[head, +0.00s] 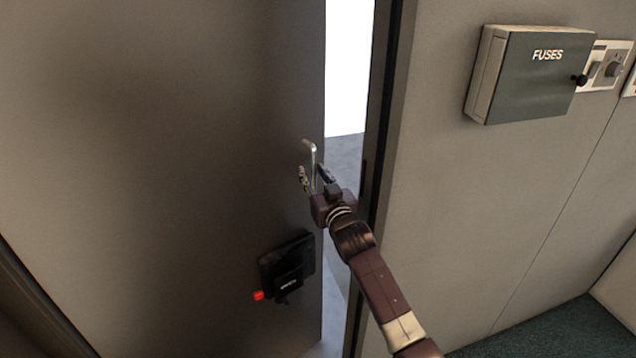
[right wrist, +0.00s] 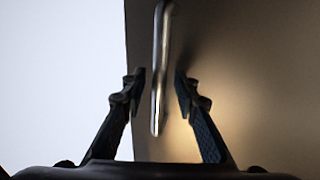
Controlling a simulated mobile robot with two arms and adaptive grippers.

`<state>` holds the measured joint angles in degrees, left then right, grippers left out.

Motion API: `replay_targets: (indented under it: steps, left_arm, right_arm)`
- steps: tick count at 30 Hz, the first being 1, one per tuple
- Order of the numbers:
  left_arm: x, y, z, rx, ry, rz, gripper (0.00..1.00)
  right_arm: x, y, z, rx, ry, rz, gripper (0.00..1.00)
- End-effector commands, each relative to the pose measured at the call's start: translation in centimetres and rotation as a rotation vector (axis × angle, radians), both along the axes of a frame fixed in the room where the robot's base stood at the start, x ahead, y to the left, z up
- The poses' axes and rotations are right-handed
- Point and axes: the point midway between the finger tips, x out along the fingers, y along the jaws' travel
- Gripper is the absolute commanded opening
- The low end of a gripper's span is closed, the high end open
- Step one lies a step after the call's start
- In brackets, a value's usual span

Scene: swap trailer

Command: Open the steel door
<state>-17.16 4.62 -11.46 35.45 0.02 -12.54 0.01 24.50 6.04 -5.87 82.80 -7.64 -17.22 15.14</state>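The steel door (head: 170,150) stands ajar in the head view, with a bright gap between its right edge and the frame. Its metal handle (head: 311,152) is near that edge, and it also shows in the right wrist view (right wrist: 160,75). My right gripper (head: 315,177) is at the handle, and its fingers (right wrist: 158,90) are spread on either side of it. Gaps show between the handle and both fingers in the right wrist view. A black lock box (head: 287,262) with a red knob (head: 258,295) sits on the door below the handle. My left gripper is not in view.
The dark door frame (head: 378,150) stands right of the gap. A grey fuse box (head: 530,80) and a switch panel (head: 607,66) are on the wall at the right. Pale light and grey floor show through the gap.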

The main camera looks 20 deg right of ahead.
Motion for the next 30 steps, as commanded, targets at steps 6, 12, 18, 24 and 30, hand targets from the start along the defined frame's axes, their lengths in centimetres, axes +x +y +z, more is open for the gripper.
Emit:
replay_targets:
  steps: [6, 12, 18, 24, 30]
  left_arm:
    - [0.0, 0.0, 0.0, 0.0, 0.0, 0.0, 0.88]
    - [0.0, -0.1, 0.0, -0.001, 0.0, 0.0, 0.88]
    - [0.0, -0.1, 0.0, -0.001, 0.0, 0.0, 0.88]
    - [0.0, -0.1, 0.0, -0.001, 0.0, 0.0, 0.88]
    - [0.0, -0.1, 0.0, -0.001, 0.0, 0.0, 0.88]
  right_arm:
    - [-2.4, 0.0, -0.1, 0.0, 0.001, 0.0, 0.28]
    - [-5.8, 0.0, -0.2, -0.001, 0.002, 0.001, 0.28]
    - [-9.1, 0.0, -0.1, -0.001, 0.002, 0.001, 0.28]
    - [-11.2, -0.1, -0.1, 0.0, 0.002, 0.001, 0.28]
    - [-11.7, -0.1, -0.1, 0.0, 0.002, 0.001, 0.28]
